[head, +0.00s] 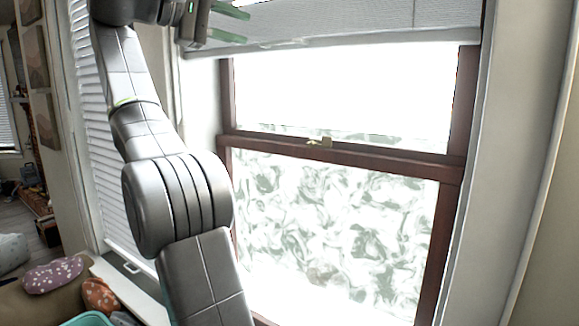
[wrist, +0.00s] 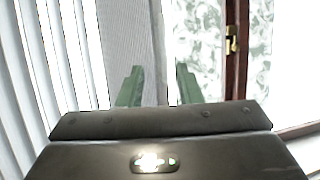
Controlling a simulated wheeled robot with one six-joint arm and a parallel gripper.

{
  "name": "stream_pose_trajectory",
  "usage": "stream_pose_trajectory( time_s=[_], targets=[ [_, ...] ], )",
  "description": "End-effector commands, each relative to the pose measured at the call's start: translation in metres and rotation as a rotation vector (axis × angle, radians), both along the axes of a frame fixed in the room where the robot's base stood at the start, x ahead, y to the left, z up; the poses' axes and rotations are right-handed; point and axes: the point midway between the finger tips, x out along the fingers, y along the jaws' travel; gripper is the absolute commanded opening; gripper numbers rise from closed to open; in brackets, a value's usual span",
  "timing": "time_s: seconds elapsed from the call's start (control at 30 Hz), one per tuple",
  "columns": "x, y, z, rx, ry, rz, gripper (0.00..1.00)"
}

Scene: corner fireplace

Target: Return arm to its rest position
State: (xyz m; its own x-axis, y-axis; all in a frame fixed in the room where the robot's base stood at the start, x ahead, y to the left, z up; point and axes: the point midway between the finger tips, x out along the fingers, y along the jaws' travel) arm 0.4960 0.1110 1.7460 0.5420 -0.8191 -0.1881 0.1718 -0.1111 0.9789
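My arm rises through the left half of the head view, bent at its joints, with its upper end cut off by the top edge. My gripper (head: 246,27) is at the top, in front of the window blind, with its green fingers pointing right. In the wrist view my gripper (wrist: 159,75) shows two green fingers set apart with nothing between them. It is open and empty. I cannot tell how far the fingers are from the blind.
A brown-framed window (head: 330,150) with a brass latch (head: 320,142) stands behind the arm. A partly raised blind (head: 370,22) covers its top. A second blind (head: 100,140) hangs at left. Cushions (head: 53,275) lie at lower left.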

Motion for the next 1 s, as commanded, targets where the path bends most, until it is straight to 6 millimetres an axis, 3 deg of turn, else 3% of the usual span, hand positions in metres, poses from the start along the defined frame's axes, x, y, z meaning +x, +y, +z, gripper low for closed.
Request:
stream_pose_trajectory(
  time_s=[0.53,1.0],
  targets=[
    [0.049,-0.074,-0.019,0.001,0.004,-0.003,0.32],
    [0.055,-0.081,-0.022,0.002,0.004,0.0,0.32]
  ],
)
